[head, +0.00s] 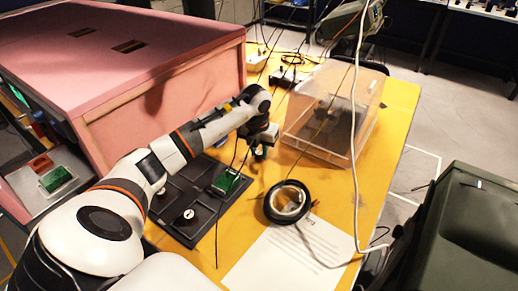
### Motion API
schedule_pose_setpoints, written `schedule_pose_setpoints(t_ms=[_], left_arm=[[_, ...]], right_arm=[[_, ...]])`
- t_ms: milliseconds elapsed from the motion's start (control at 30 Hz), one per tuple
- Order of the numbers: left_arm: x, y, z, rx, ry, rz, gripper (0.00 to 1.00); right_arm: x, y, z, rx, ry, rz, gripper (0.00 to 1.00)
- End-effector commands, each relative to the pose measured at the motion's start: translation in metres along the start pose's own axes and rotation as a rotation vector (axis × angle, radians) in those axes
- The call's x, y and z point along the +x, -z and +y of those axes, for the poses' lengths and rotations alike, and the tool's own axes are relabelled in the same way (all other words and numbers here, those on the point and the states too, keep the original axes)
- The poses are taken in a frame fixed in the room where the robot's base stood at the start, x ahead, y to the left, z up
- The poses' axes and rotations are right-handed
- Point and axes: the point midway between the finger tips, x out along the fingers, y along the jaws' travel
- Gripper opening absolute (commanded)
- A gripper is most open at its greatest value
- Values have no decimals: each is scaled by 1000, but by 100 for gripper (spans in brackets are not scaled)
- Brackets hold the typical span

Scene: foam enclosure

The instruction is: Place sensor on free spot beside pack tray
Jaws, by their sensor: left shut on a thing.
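My left gripper (259,151) reaches in over the yellow table (384,140), pointing down just above the far right edge of the dark pack tray (206,205). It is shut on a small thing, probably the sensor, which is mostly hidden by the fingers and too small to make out. The tray has several compartments. A green block (227,182) lies in its right part, and a small white round piece (188,214) sits nearer the front. My arm covers the tray's left side. My right gripper is not in view.
A black tape roll (287,202) and a white printed sheet (283,262) lie right of the tray. A clear plastic box (335,115) stands behind them. A pink foam box (160,105) rises at left. Cables hang around the gripper. Bare table shows between tray and tape roll.

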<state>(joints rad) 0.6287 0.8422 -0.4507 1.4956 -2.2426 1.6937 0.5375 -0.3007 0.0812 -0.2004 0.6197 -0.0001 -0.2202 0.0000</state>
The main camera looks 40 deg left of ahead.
Motion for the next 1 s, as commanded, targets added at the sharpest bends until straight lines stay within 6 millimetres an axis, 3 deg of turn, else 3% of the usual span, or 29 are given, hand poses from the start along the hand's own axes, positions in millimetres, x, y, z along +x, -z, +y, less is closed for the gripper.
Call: schedule_pose_setpoints(t_ms=[133, 167, 300, 667, 767, 1000], left_arm=[[4, 0, 0, 0, 1, 0, 5], [4, 0, 0, 0, 1, 0, 29], [3, 0, 0, 0, 1, 0, 49], [-3, 0, 0, 1, 0, 1, 49], [-15, 1, -1, 1, 1, 4, 49], [-67, 1, 0, 1, 1, 6, 49]], right_arm=[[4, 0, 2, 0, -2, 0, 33], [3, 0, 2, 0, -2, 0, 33], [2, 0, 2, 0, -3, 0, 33], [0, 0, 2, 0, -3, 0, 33], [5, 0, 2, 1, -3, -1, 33], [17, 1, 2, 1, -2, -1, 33]])
